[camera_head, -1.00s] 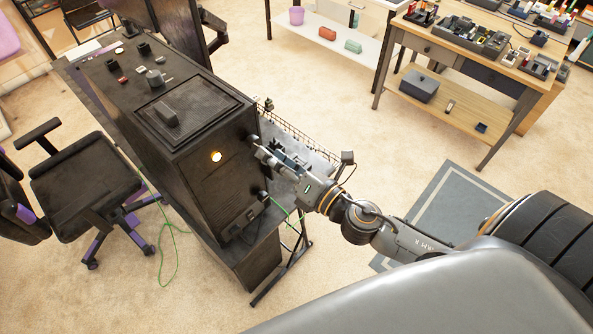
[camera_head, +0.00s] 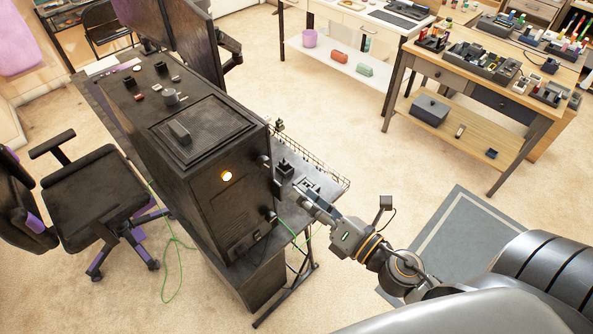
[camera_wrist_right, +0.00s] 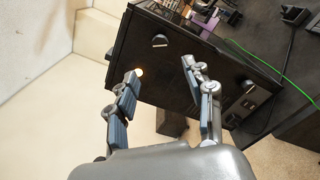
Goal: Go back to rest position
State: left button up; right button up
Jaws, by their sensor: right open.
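My right gripper (camera_head: 303,199) is open and empty in the head view, off the right side of a black box-shaped unit with a lit round button (camera_head: 227,176). The arm comes in from the lower right. In the right wrist view the two fingers of the gripper (camera_wrist_right: 160,72) are spread apart with nothing between them. The black unit (camera_wrist_right: 185,75) lies beyond them there, and its glowing button (camera_wrist_right: 139,72) shows beside the left fingertip. My left gripper is not in view.
The black unit (camera_head: 205,215) stands on a dark desk with a wire-edged shelf (camera_head: 325,180) behind my gripper. A green cable (camera_wrist_right: 265,68) runs beside the unit. A black chair (camera_head: 95,195) is at left, a wooden workbench (camera_head: 460,105) at upper right. Carpet between is open.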

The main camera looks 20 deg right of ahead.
jog(key=s+d+f+m+g+h+b, duration=0.2)
jog(key=f+m, duration=0.3)
jog(key=f, duration=0.8)
jog(key=s+d+f+m+g+h+b, duration=0.15)
jog(key=f+m, duration=0.35)
jog(key=f, duration=0.8)
jog(key=s+d+f+m+g+h+b, duration=0.1)
jog(key=s+d+f+m+g+h, duration=0.15)
jog(key=f+m, duration=0.7)
jog(key=s+a+f+m+g+b, duration=0.1)
jog(key=s+f+m+g, duration=0.3)
jog(key=s+f, duration=0.9)
jog(key=s+f+m+g+b, duration=0.3)
jog(key=s+f+g, duration=0.3)
jog(key=s+f, duration=0.6)
notch_tip(320, 180, down, 4)
jog(key=shift+s+a+r+m, duration=0.25)
jog(key=shift+s+a+m, duration=0.15)
jog(key=shift+m, duration=0.35)
